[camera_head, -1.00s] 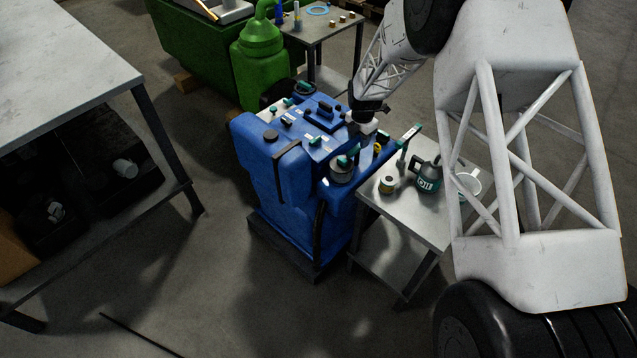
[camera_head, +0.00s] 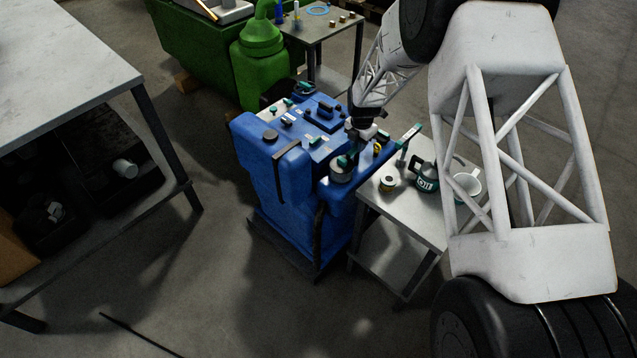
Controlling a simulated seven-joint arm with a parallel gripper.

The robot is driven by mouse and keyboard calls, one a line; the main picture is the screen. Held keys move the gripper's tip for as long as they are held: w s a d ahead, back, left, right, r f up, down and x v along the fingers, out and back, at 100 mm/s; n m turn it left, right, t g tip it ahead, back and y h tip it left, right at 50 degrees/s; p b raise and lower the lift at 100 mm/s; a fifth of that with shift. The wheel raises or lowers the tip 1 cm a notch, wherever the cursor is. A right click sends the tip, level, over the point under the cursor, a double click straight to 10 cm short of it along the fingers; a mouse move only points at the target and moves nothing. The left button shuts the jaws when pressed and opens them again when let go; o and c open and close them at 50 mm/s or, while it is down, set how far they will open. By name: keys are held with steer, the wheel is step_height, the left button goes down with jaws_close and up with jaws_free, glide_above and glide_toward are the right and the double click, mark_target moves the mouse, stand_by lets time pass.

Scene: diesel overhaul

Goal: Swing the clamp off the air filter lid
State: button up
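The blue engine block (camera_head: 290,175) stands in the middle of the view. A dark round canister (camera_head: 341,172), which looks like the air filter, sits at its right front side. A teal piece (camera_head: 344,161), which looks like the clamp, lies across the canister's lid. My gripper (camera_head: 355,147) points down just above and right of this teal piece. It is too small and dark to tell whether the fingers touch the piece or how wide they are apart. The gripper and its wrist hide part of the engine behind them.
A green machine (camera_head: 259,60) stands behind. A large workbench (camera_head: 60,65) is at the left, with open floor between.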

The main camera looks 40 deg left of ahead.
jaws_close()
